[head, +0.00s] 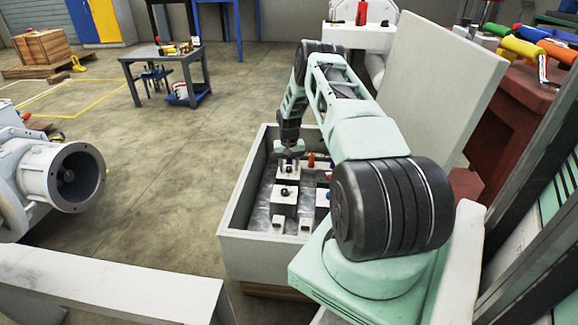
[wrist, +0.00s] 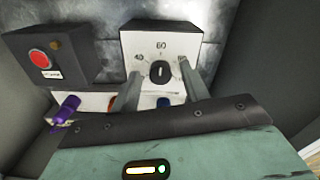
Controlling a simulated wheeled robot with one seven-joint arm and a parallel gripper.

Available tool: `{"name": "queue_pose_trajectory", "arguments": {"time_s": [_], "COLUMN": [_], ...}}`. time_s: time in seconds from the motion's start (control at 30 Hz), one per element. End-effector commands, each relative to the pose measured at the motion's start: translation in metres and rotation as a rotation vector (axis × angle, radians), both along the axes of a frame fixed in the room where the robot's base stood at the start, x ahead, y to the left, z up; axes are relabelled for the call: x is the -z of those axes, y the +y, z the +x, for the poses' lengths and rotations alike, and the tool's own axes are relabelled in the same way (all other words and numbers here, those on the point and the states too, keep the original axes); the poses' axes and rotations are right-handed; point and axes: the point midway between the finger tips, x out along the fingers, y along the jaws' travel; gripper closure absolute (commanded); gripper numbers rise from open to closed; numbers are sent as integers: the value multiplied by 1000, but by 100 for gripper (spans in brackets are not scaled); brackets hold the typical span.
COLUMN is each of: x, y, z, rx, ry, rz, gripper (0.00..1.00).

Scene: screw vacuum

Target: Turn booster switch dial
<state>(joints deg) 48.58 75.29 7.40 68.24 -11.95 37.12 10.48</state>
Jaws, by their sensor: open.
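A black dial knob (wrist: 159,74) sits on a white-faced box (wrist: 145,38) marked "60" at its top, in the upper middle of the wrist view. No name for the dial is readable. My gripper (wrist: 160,67) is open, with one finger on each side of the knob. The fingers look apart from the knob; their distance in depth is hard to tell. In the head view my gripper (head: 289,153) points down over the far part of an open control box (head: 258,244). There my arm and gripper hide much of the dial area.
A dark box with a red button (wrist: 38,57) stands left of the dial. A purple switch (wrist: 68,107) and orange and blue parts lie near the fingers. Several white switch blocks (head: 284,200) fill the control box. Its raised lid (head: 440,85) stands at the right.

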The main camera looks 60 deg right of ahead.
Motion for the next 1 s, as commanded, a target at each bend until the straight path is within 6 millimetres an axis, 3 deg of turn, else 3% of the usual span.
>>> {"name": "queue_pose_trajectory", "arguments": {"time_s": [0.17,0.7,1.0], "x": [-14,-133,-171], "y": [0,0,0], "z": [1,0,0], "rx": [0,0,0], "ry": [-1,-2,-1], "rz": [-1,-2,-1], "gripper": [55,55,55]}}
